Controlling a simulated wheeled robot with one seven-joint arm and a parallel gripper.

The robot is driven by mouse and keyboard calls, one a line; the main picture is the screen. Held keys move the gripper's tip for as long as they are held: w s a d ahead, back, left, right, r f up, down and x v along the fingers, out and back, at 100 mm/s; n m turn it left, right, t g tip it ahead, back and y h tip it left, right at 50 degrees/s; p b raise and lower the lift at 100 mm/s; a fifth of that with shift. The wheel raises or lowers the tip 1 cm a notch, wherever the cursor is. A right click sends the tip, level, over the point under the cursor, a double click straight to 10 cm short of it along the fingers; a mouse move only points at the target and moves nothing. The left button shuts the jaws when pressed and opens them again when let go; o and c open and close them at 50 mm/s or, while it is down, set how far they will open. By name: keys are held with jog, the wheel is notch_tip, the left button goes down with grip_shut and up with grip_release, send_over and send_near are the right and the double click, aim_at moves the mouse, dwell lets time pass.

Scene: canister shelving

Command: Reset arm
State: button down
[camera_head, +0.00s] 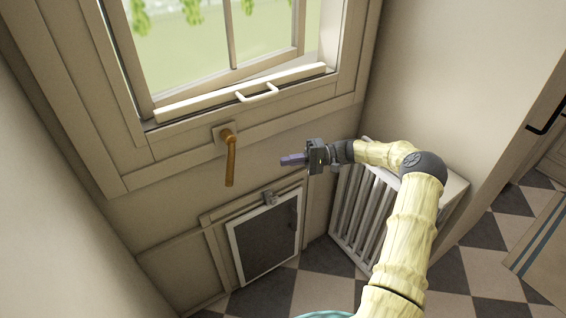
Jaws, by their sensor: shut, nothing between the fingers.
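My arm reaches from the bottom right up and across to the left in the head view. My gripper (286,161) is shut and empty, with its purple-grey fingers pointing left. It appears right of the brown handle (230,157) on the wall below the window, with a gap between them in the picture. No canister or shelf shows.
A window (215,40) with a white rail and pull handle (257,92) is above. A small framed dark panel (264,240) sits low on the wall. A white slatted unit (349,210) stands behind my arm. Checkered floor (497,240) and a door are at right.

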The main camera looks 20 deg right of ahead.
jog(key=shift+d, duration=0.15)
jog(key=s+a+f+g+h, duration=0.3)
jog(key=s+a+h, duration=0.6)
jog(key=a, duration=0.1)
jog(key=s+d+r+t+h, duration=0.2)
jog(key=s+r+h, duration=0.15)
jog(key=s, duration=0.55)
jog(key=s+d+r+t+h, duration=0.25)
jog(key=s+h, duration=0.25)
jog(key=s, duration=0.4)
jog(key=w+p+v, duration=0.2)
jog(key=p+v, duration=0.7)
jog(key=w+r+p+v, duration=0.1)
jog(key=w+p+v, duration=0.1)
jog(key=p+v, duration=0.7)
jog(key=shift+s+n, duration=0.25)
jog(key=shift+n, duration=0.15)
jog(key=shift+s+a, duration=0.1)
jog(key=shift+a, duration=0.1)
